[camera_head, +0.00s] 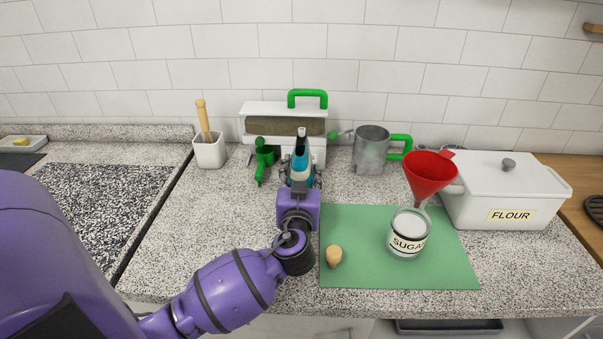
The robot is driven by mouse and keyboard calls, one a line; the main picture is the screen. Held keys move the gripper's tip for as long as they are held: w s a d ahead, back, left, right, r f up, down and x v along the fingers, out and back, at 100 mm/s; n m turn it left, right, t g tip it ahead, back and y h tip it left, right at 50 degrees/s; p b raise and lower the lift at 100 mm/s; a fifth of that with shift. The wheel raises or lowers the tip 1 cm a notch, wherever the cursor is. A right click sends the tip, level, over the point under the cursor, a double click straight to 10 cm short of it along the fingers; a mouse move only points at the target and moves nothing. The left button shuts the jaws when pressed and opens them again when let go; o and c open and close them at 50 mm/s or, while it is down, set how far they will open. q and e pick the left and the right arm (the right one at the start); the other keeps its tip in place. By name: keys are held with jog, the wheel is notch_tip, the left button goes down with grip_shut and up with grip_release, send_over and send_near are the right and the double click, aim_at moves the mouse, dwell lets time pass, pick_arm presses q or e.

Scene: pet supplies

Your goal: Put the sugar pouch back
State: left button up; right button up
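A blue-and-teal pouch with a white spout (301,157), which I take for the sugar pouch, stands upright at the fingers of my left gripper (301,174). The fingers flank its lower part; whether they press on it is too small to tell. The pouch is in front of a white box with a green handle (284,109), and its base is hidden by the gripper. A glass jar labelled SUGAR (407,233) with white contents stands on the green mat (365,274). My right gripper is not in view.
A white FLOUR container (508,190) stands at the right. A metal sifter with a green handle (371,149), a green scoop (264,158) and a white pot with a wooden tool (209,150) stand along the back. A small tan object (334,257) lies on the mat. The counter left of my gripper is clear.

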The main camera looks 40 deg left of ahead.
pick_arm(q)
jog(key=o, duration=1.3)
jog(key=b+v, duration=0.1)
jog(key=v, duration=1.1)
jog(key=shift+s+r+b, duration=0.1)
jog(key=shift+r+b, duration=0.05)
jog(key=shift+b, duration=0.15)
